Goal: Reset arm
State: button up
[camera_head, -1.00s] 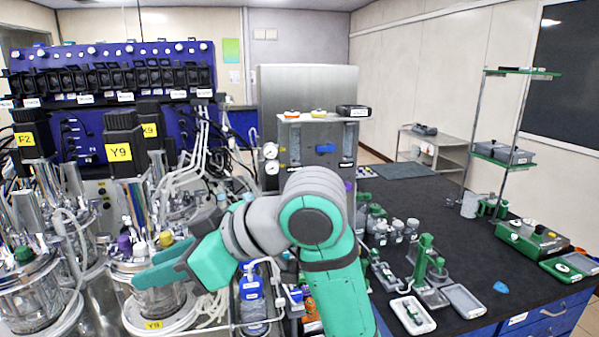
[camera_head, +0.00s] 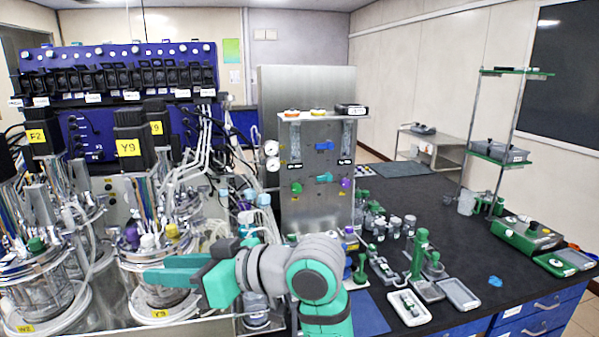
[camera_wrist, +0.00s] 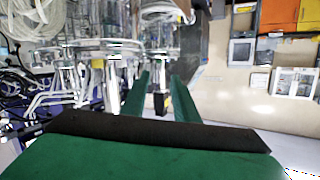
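My gripper (camera_head: 152,275) is at the lower left in the head view, in front of the bioreactor vessel labelled Y9 (camera_head: 150,262). Its green fingers point left and cover part of that vessel's glass; I cannot tell whether they touch it. In the wrist view, the two green fingers of my gripper (camera_wrist: 161,92) stand apart with a gap between them. Nothing is held in the gap; the blurred background shows through. My grey and green arm is folded low at the bottom middle of the head view.
A second vessel (camera_head: 38,285) stands at the far left, with tubing and the blue control tower (camera_head: 120,95) behind. A metal panel (camera_head: 318,205) with gauges and valves stands behind my arm. The black bench (camera_head: 455,240) at right carries green stands, trays and bottles.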

jog(key=w+d+f+m+t, duration=0.25)
jog(key=f+m+t, duration=0.2)
jog(key=f, duration=0.35)
jog(key=w+d+f+m+t, duration=0.1)
jog(key=w+f+m+t, duration=0.35)
jog(key=f, duration=0.35)
jog(key=s+d+f+m+t+h, duration=0.2)
jog(key=s+d+f+m+h, duration=0.15)
jog(key=f, duration=0.55)
jog(key=s+d+f+m+t+h, duration=0.1)
jog(key=s+d+f+m+h, duration=0.25)
jog(key=f, duration=0.45)
jog(key=s+d+f+m+h, duration=0.1)
jog(key=s+d+f+h, duration=0.3)
jog(key=s, duration=0.3)
jog(key=s+d+f+h, duration=0.3)
jog(key=s+f, duration=0.4)
jog(key=s, duration=0.1)
jog(key=s+d+r+n, duration=0.1)
jog(key=s+d, duration=0.1)
jog(key=s, duration=0.6)
jog(key=s+d+r+n+h, duration=0.1)
jog(key=s+d+n, duration=0.1)
jog(key=s, duration=0.7)
jog(key=shift+s+n, duration=0.15)
jog(key=shift+n, duration=0.15)
